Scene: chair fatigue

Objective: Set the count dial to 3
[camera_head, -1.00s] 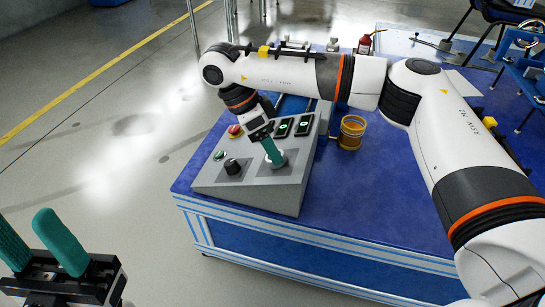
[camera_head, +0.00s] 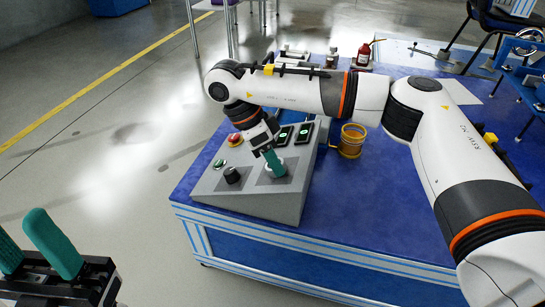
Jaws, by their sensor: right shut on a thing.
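A grey sloped control panel (camera_head: 262,204) stands on the blue table. My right gripper (camera_head: 275,170) reaches down to the panel's lower right, its teal fingers shut on a dial there. A second, black knob (camera_head: 232,175) sits at the panel's lower left, clear of the gripper. My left gripper (camera_head: 17,230) is at the bottom left of the picture, open and empty, far from the panel.
A green button (camera_head: 219,163), a red button (camera_head: 234,139) and two dark displays (camera_head: 303,132) with green marks are on the panel. An orange-yellow cup-like container (camera_head: 352,141) stands right of it. Floor to the left is clear.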

